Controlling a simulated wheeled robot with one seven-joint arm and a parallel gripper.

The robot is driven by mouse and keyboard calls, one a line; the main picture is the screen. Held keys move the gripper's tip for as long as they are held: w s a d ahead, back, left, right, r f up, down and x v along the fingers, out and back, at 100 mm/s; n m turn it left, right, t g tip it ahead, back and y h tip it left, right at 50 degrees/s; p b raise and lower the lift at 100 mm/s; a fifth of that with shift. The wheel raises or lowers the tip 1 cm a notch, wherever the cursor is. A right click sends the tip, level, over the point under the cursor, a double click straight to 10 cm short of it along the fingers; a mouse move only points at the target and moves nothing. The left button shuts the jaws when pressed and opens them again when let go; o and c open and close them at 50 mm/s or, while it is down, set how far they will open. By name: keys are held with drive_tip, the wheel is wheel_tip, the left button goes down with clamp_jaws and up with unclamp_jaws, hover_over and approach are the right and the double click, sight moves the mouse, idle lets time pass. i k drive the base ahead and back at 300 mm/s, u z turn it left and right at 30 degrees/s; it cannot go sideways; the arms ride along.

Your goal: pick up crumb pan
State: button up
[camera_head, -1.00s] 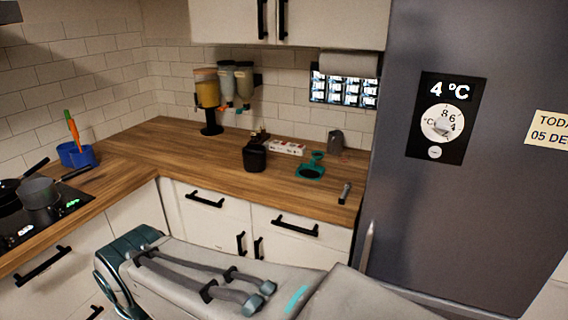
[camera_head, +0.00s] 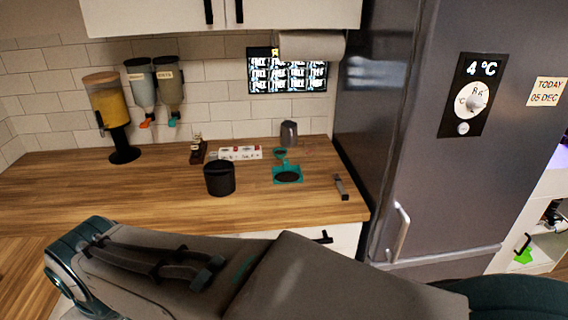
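A teal item with a dark middle (camera_head: 288,175) lies on the wooden counter, right of centre and left of the fridge; it looks like the crumb pan. A small teal piece (camera_head: 280,154), perhaps its handle, shows just behind it. Nothing holds or covers it. My grey and teal arm crosses the bottom of the view, in front of the counter. My gripper is not in view, so its state and its distance from the pan are hidden.
A black canister (camera_head: 219,179) stands left of the pan, with a red and white box (camera_head: 240,153) behind. A grey container (camera_head: 289,133) stands at the back wall. A small grey tool (camera_head: 341,187) lies right. The fridge (camera_head: 440,130) bounds the right side.

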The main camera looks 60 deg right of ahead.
sight(286, 173)
drive_tip(key=z, duration=0.75)
drive_tip(key=i, duration=0.8)
drive_tip(key=z, duration=1.2)
drive_tip(key=i, duration=0.35)
drive_tip(key=z, duration=0.3)
